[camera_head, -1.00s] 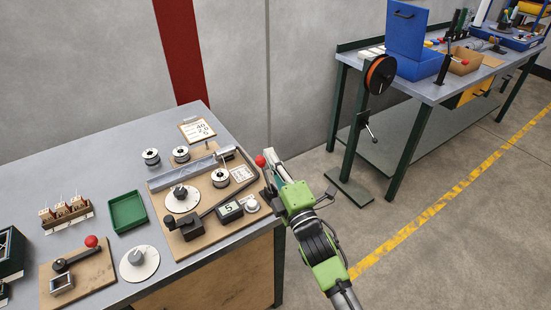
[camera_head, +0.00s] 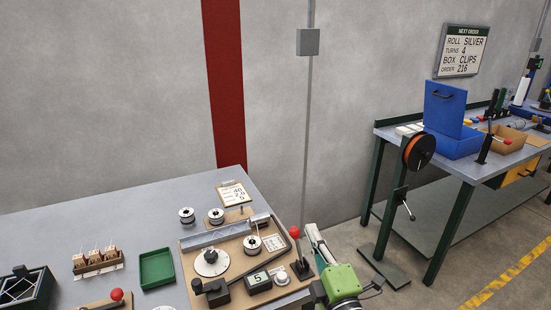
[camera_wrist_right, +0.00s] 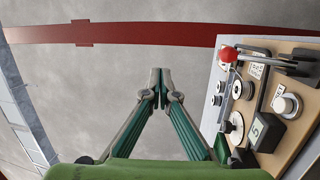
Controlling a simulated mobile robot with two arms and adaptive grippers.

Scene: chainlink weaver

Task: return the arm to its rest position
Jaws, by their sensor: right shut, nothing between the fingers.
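My right gripper (camera_head: 316,240) is at the right end of the grey workbench (camera_head: 115,210) in the head view, beside the wooden machine board (camera_head: 218,262). In the right wrist view its two fingers (camera_wrist_right: 160,82) meet at their tips with nothing between them, and bare wall lies behind them. A lever with a red ball knob (camera_head: 294,232) stands just left of the gripper in the head view; the knob also shows in the right wrist view (camera_wrist_right: 228,54), apart from the fingers. My left gripper is not in view.
The board carries dials, spools and a counter (camera_head: 258,279) reading 5. A green tray (camera_head: 157,268) and a wooden rack (camera_head: 98,262) lie to its left. A second bench (camera_head: 472,172) with a blue box (camera_head: 452,140) and an orange spool (camera_head: 418,151) stands at right. Floor lies between the benches.

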